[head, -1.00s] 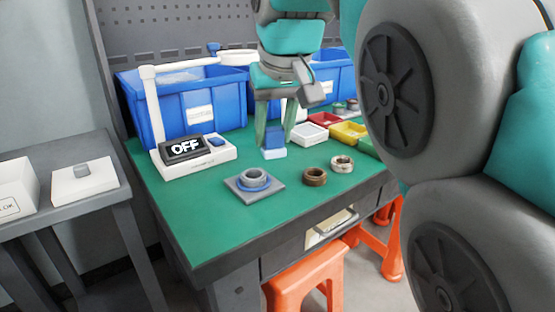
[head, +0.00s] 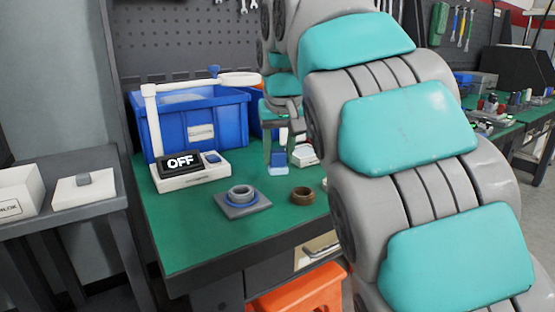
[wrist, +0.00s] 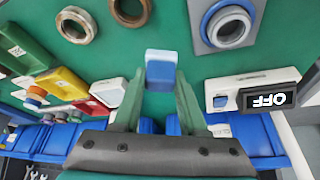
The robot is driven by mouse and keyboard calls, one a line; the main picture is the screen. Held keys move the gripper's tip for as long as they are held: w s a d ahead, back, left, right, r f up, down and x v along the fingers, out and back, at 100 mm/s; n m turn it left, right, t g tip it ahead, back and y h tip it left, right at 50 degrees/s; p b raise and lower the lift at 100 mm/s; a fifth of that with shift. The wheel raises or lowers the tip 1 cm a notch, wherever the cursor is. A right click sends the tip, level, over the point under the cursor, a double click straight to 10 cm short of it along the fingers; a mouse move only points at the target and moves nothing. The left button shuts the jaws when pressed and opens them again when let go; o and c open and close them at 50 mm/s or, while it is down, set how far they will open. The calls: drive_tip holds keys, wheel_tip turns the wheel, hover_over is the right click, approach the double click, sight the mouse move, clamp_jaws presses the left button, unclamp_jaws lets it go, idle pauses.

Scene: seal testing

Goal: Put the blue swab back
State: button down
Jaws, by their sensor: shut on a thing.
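The blue swab, a small block in blue and white, sits between the green fingers of my gripper (wrist: 161,98) in the wrist view (wrist: 161,73). My gripper is shut on it. In the head view the swab (head: 278,163) shows below the fingertips of my gripper (head: 279,148), over the green bench top behind the brown ring. I cannot tell whether it touches the bench.
A white device with an OFF display (head: 180,162) stands left of the swab. A grey pad (head: 243,207) bears a blue and a grey ring. A brown ring (head: 302,195) lies nearby. A blue bin (head: 190,125) stands behind. Red and yellow trays (wrist: 62,85) are beside my gripper.

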sight(280, 151)
drive_tip(key=w, duration=0.4)
drive_tip(key=shift+w+a+f, duration=0.2)
drive_tip(key=shift+a, duration=0.05)
drive_tip(key=shift+f+p, duration=0.3)
drive_tip(key=shift+f, duration=1.45)
drive_tip(key=shift+f, duration=0.1)
drive_tip(key=shift+f, duration=0.15)
drive_tip(key=shift+c, duration=2.2)
unclamp_jaws()
drive_tip(key=v, duration=1.1)
drive_tip(key=shift+w+r+p, duration=0.15)
drive_tip(key=shift+r+p, duration=0.2)
drive_tip(key=shift+p, duration=0.05)
drive_tip(key=shift+s+d+r, duration=0.1)
drive_tip(key=shift+s+r, duration=0.15)
drive_tip(key=shift+r, duration=0.15)
